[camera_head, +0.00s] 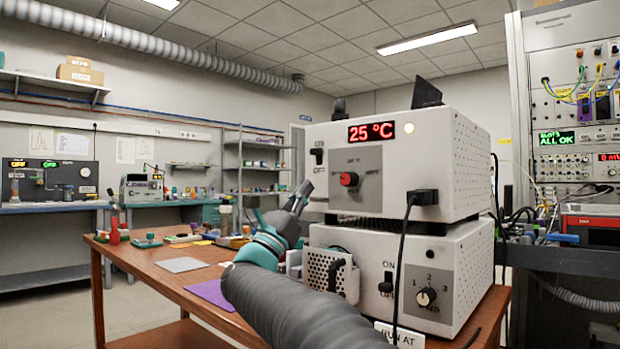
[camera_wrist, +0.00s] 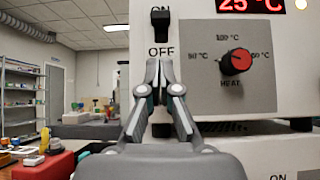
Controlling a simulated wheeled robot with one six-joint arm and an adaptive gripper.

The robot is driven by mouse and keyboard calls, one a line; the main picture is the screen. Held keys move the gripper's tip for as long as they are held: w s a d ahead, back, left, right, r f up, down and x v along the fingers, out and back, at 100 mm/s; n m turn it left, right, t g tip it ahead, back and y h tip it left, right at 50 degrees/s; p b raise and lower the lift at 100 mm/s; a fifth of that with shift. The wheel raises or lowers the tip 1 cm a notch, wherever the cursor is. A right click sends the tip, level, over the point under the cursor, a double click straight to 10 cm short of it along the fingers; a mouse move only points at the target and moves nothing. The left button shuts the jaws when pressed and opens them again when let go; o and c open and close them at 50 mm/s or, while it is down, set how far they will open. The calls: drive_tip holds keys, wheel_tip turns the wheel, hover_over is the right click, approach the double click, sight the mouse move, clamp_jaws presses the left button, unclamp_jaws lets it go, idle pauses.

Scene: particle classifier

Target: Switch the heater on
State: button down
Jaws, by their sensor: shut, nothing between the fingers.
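The heater (camera_head: 460,180) is the white upper box with a lit red "25 °C" display (camera_head: 371,131). Its red knob (camera_head: 349,179) sits on a grey panel, marked "HEAT" in the wrist view (camera_wrist: 235,62). Left of the panel is a black switch (camera_head: 317,156), with ON above and OFF below in the wrist view (camera_wrist: 160,25); I cannot tell which way it is set. My gripper (camera_head: 304,188) is shut and empty, in front of the heater's lower left front. In the wrist view its fingertips (camera_wrist: 159,62) are just below the OFF label, apart from the switch.
A second white box (camera_head: 470,270) under the heater has its own black switch (camera_head: 387,281) and a 1-2-3 dial (camera_head: 426,297). The wooden table (camera_head: 145,262) carries small items to the left.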

drive_tip(key=v, duration=0.7)
drive_tip(key=shift+f, duration=0.15)
drive_tip(key=shift+s+a, duration=0.1)
drive_tip(key=shift+s, duration=0.05)
